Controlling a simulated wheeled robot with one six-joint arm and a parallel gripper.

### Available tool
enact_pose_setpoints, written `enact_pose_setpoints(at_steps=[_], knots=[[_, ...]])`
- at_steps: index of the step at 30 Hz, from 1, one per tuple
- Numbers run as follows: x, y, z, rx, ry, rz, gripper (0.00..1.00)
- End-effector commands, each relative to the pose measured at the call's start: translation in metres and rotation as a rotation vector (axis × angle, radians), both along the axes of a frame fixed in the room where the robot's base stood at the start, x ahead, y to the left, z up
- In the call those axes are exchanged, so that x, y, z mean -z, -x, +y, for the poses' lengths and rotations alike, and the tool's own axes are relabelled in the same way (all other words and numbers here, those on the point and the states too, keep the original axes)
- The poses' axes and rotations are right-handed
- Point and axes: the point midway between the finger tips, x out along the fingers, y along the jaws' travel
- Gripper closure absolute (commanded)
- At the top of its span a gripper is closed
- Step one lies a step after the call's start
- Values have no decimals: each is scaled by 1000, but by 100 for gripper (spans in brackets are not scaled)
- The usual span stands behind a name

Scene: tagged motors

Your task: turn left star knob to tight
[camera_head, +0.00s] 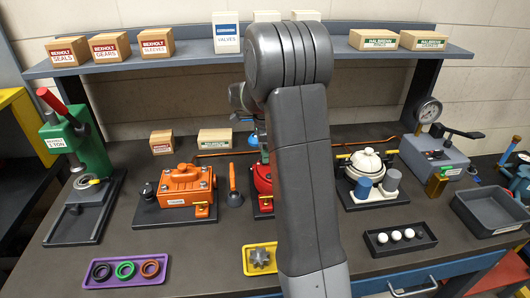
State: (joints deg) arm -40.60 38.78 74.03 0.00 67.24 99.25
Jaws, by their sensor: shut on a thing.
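I cannot make out a star knob for certain. A red housing (261,180) stands in the middle of the bench, largely hidden behind my arm. Its top and right side are covered. A small blue part (257,138) shows just above it, beside my arm; I cannot tell what it belongs to. My arm rises through the middle of the view and bends down behind itself towards the red housing. My gripper's fingertips are hidden behind the arm, so what they touch cannot be seen.
An orange motor (184,187) stands left and a white-topped unit (367,163) right. A green press (88,150) and a gauge unit (436,150) flank them. Trays with purple (92,282), yellow (249,268) and black (376,250) rims lie in front. Boxes line the shelf (200,63).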

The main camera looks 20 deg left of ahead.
Motion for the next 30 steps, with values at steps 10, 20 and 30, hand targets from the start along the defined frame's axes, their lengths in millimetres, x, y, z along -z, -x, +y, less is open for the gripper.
enact_pose_setpoints(at_steps=[10,20,30], knots=[[-5,-2,2,11,-7,-10,98],[-3,-1,1,11,-4,-5,66],[-21,-1,1,11,-5,-6,66]])
